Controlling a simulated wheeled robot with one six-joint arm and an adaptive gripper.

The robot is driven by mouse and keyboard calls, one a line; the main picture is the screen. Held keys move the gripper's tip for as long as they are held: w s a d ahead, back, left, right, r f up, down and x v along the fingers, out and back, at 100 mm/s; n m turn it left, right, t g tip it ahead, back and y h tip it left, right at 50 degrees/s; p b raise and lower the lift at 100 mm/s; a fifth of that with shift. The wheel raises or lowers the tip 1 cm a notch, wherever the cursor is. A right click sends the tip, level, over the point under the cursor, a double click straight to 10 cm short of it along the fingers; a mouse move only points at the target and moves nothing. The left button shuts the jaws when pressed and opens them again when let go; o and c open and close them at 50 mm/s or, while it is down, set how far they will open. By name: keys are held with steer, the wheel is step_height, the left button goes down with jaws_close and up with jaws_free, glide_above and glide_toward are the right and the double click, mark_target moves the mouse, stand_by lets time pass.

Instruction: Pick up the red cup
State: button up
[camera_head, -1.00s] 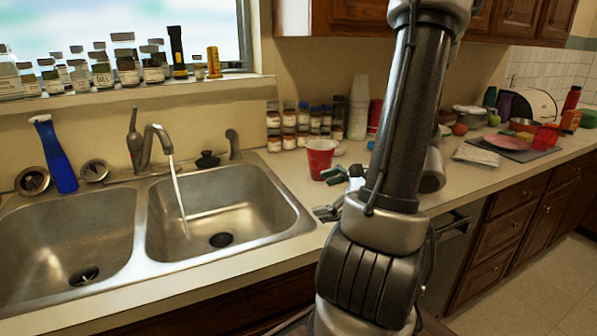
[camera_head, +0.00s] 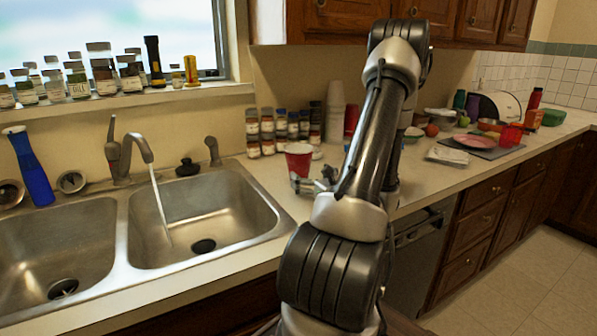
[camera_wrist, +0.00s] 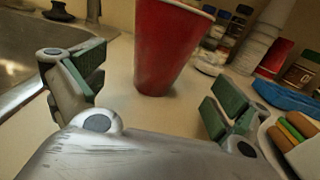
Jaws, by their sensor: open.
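The red cup (camera_head: 298,158) stands upright on the counter, just right of the right sink basin and in front of the spice jars. In the wrist view the red cup (camera_wrist: 168,45) is large, with its top cut off by the frame edge. My gripper (camera_wrist: 155,88) is open, with green-padded fingers to the left and right of the cup's lower part. The cup's base is a little beyond the fingertips, and I see no contact. In the head view my gripper (camera_head: 313,184) is small, low in front of the cup and partly hidden by my arm.
The double sink (camera_head: 205,215) with running water lies left of the cup. Spice jars (camera_head: 282,131) and stacked white cups (camera_head: 335,112) stand behind it. In the wrist view a blue object (camera_wrist: 285,98) and a holder with colored sticks (camera_wrist: 292,135) sit close to the right finger.

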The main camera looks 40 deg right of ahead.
mark_target(299, 166)
steer(key=x, duration=0.7)
steer(key=shift+w+r, duration=0.15)
steer(key=shift+r, duration=0.05)
steer(key=c, duration=0.8)
